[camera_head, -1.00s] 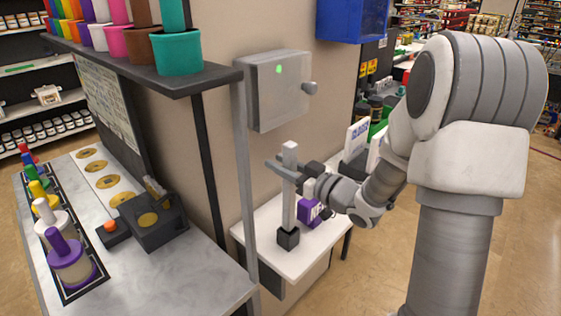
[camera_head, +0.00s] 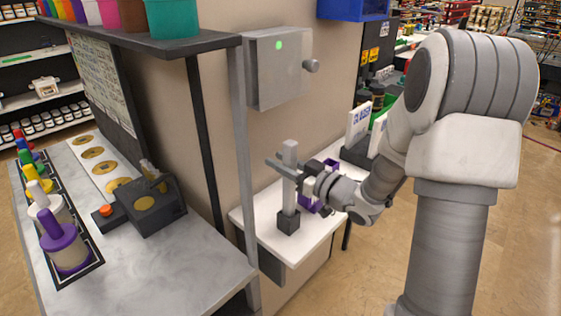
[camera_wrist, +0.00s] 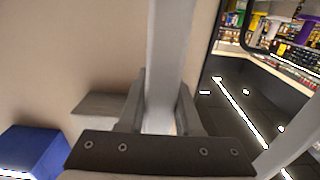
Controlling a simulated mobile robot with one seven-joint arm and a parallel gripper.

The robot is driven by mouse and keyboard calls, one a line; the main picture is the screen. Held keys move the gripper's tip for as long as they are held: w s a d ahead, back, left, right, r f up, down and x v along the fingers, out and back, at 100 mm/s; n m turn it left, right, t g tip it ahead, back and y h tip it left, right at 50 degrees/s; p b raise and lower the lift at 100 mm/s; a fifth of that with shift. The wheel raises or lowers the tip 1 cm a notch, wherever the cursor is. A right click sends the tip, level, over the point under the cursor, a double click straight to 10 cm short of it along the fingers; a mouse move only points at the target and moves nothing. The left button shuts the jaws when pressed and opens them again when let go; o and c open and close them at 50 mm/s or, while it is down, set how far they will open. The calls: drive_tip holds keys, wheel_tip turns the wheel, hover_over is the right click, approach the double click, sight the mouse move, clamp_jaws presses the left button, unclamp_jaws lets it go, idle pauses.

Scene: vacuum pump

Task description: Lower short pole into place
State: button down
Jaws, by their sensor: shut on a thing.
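The short pole (camera_head: 289,195) is a light grey square bar standing roughly upright. Its lower end meets a black block (camera_head: 288,222) on the small white table (camera_head: 262,218). I cannot tell how deep it sits in the block. My gripper (camera_head: 287,169) is shut on the upper part of the pole, with a short length showing above the fingers. In the wrist view, the pole (camera_wrist: 170,50) runs up between my two fingers (camera_wrist: 160,105). Its lower end is hidden there.
A purple bin (camera_head: 330,170) stands behind my gripper on the white table. A grey post (camera_head: 244,180) rises at its left, with a grey box (camera_head: 275,75) above. The left bench (camera_head: 190,270) holds a dark device (camera_head: 150,205) and coloured knobs. A blue bin (camera_wrist: 35,150) shows in the wrist view.

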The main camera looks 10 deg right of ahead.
drive_tip(key=shift+f+b, duration=0.55)
idle(0.5)
drive_tip(key=c, duration=0.5)
unclamp_jaws()
drive_tip(key=shift+r, duration=0.15)
wheel_tip(320, 180, up, 11)
drive_tip(key=p, duration=0.8)
idle(0.4)
